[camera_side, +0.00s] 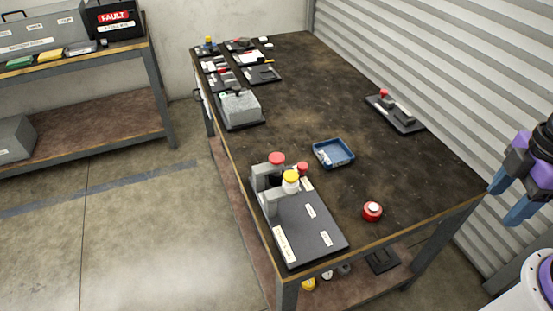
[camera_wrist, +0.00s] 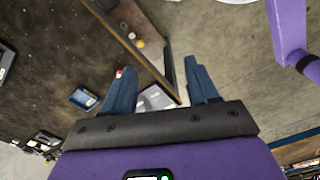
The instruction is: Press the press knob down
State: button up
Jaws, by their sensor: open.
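A dark base plate (camera_side: 318,233) near the front corner of the workbench carries grey uprights. They bear a large red knob (camera_side: 277,158), a yellow knob (camera_side: 291,177) and a smaller red knob (camera_side: 302,168). Another red knob (camera_side: 384,93) tops a small fixture at the far right edge. The labels are too small to read, so I cannot tell which is the press knob. My gripper (camera_side: 506,205) hangs off the bench's right side, apart from all knobs. In the wrist view, its blue fingers (camera_wrist: 158,68) are spread and empty.
A blue tray (camera_side: 334,153) and a loose red round object (camera_side: 372,211) lie near the base plate. A grey block (camera_side: 240,107) and several small fixtures stand further back. The bench (camera_side: 320,95) is clear in the middle. A corrugated wall (camera_side: 430,60) runs along its right side.

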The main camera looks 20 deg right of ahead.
jog(key=shift+w+a, duration=0.15)
jog(key=shift+a, duration=0.05)
jog(key=c, duration=0.9)
jog(key=w+a+m, duration=0.2)
jog(key=w+a, duration=0.3)
jog(key=w, duration=0.1)
jog(key=w+a+r+m+t, duration=0.1)
jog(key=w+a+m, duration=0.1)
jog(key=w+a, duration=0.3)
jog(key=w+a+r+m, duration=0.1)
jog(key=w+a+m, duration=0.1)
jog(key=w+a, duration=0.3)
jog(key=shift+w+a+r+m+t, duration=0.1)
jog(key=shift+w+a+m+t, duration=0.1)
jog(key=shift+w, duration=0.55)
jog(key=shift+w+a+r+m+t, duration=0.1)
jog(key=shift+w+a, duration=0.05)
jog(key=shift+w, duration=0.55)
grip_shut()
jog(key=w+a+f+m, duration=0.1)
jog(key=w+a+m, duration=0.2)
jog(key=w, duration=0.5)
jog(key=w+a+f+m+t, duration=0.1)
jog(key=w+a+f+m, duration=0.1)
jog(key=w+a, duration=0.4)
jog(key=w+m, duration=0.1)
jog(key=w, duration=0.2)
jog(key=shift+a+t, duration=0.2)
jog(key=shift+t, duration=0.1)
